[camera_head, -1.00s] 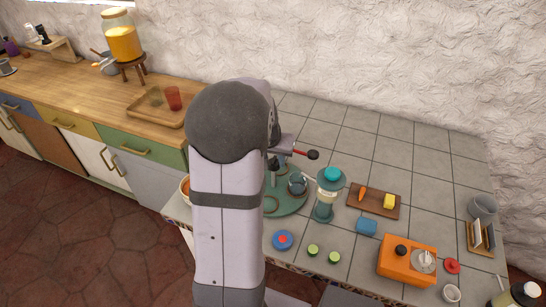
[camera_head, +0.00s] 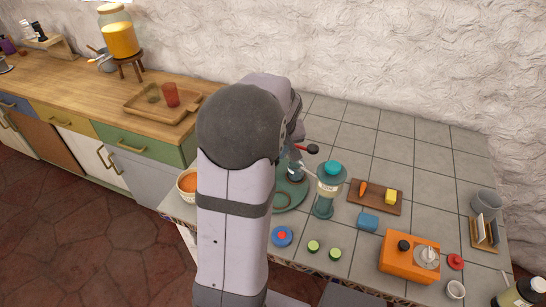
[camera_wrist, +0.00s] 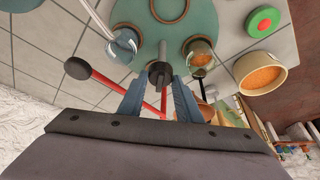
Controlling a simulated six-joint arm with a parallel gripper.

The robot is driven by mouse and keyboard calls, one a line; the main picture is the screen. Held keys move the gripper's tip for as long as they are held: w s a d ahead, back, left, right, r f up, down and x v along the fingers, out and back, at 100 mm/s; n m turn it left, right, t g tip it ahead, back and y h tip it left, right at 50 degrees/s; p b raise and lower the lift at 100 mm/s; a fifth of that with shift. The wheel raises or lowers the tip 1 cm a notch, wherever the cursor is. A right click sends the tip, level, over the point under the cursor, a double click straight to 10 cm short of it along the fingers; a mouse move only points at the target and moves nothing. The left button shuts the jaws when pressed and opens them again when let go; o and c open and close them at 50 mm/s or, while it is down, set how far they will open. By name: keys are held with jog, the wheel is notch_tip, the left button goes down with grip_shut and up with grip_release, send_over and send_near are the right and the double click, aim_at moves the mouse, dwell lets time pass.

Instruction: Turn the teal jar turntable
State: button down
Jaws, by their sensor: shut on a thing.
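The teal turntable (camera_wrist: 205,16) shows in the wrist view as a flat disc with brown rings. In the head view, my arm hides much of the turntable (camera_head: 290,197). A glass jar (camera_head: 296,172) stands on it, also in the wrist view (camera_wrist: 122,48). A jar with orange contents (camera_wrist: 200,54) stands at its other side. Red bars with dark knobs reach out near the middle; one knob (camera_wrist: 78,68) is left of my fingers, also in the head view (camera_head: 312,149). My gripper (camera_wrist: 160,88) is shut on a grey, dark-ended handle piece between its blue fingers.
A teal-topped bottle (camera_head: 328,190) stands close right of the turntable. A bowl with orange contents (camera_head: 187,185) is left of my arm. The tiles behind are clear.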

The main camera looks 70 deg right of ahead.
jog(key=shift+s+d+n+t+y+b, duration=0.1)
jog(key=shift+n+t+y+b, duration=0.25)
jog(key=shift+n+b, duration=0.85)
jog(key=shift+s+d+n+t+y+b, duration=0.1)
jog(key=shift+n+t+y+b, duration=0.25)
jog(key=shift+n+b, duration=0.85)
jog(key=shift+d+n+t+y, duration=0.15)
jog(key=shift+n+y, duration=0.3)
jog(key=shift+n, duration=0.8)
jog(key=shift+a+n+t+y, duration=0.15)
jog(key=shift+n+y, duration=0.3)
jog(key=shift+n, duration=0.8)
jog(key=shift+d+n, duration=0.15)
jog(key=shift+n, duration=0.45)
jog(key=c, duration=1.3)
grip_release()
jog(key=shift+r, duration=0.1)
jog(key=b+v, duration=0.1)
jog(key=v, duration=0.6)
jog(key=shift+r, duration=0.1)
